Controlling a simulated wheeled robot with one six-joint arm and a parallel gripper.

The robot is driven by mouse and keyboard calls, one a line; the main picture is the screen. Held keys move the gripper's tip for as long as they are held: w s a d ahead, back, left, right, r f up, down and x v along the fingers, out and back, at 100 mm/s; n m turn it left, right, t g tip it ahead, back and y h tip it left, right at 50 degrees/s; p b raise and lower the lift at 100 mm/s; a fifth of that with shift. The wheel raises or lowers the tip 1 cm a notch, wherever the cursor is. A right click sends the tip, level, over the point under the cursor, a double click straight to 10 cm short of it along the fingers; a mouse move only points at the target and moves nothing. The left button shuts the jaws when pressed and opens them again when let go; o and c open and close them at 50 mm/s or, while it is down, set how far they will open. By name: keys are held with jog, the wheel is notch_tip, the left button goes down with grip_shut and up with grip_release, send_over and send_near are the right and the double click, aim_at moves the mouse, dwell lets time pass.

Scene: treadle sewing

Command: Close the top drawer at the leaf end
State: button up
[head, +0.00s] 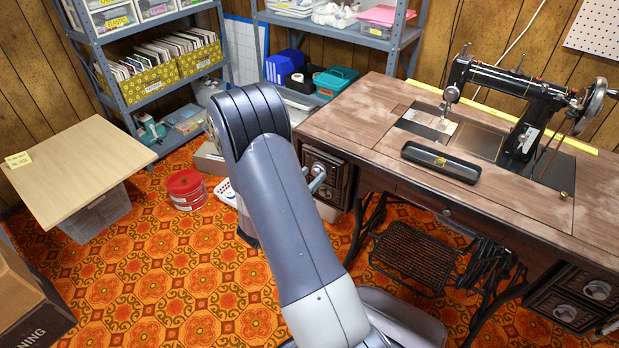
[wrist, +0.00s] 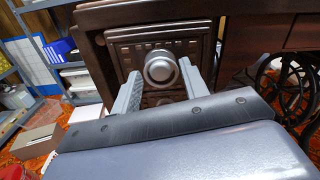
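The dark sewing table (head: 365,130) has a carved drawer stack at its left end, partly hidden by my arm. The upper drawer front (head: 335,167) there is dark, carved wood. In the wrist view this drawer front (wrist: 120,41) faces me, with a round silver knob (wrist: 160,68) at its middle. My gripper (wrist: 160,84) is open, one grey finger on each side of the knob. A gap shows at the left finger; I cannot tell if the right finger touches. How far the drawer stands out is hard to tell.
A black sewing machine (head: 520,100) and a dark case (head: 440,162) are on the tabletop. A red tin (head: 185,188) stands on the floor left of my arm. The iron treadle (head: 415,258) is under the table. Shelves (head: 150,95) line the back wall.

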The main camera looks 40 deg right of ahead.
aim_at(314, 173)
grip_shut()
dwell(0.3)
jog(key=x, duration=0.3)
jog(key=shift+w+d, duration=0.1)
jog(key=shift+d, duration=0.3)
jog(key=shift+w+d, duration=0.15)
jog(key=shift+d, duration=0.05)
jog(key=shift+o, duration=0.4)
grip_release()
jog(key=shift+d, duration=0.15)
jog(key=p+v, duration=0.1)
jog(key=v, duration=1)
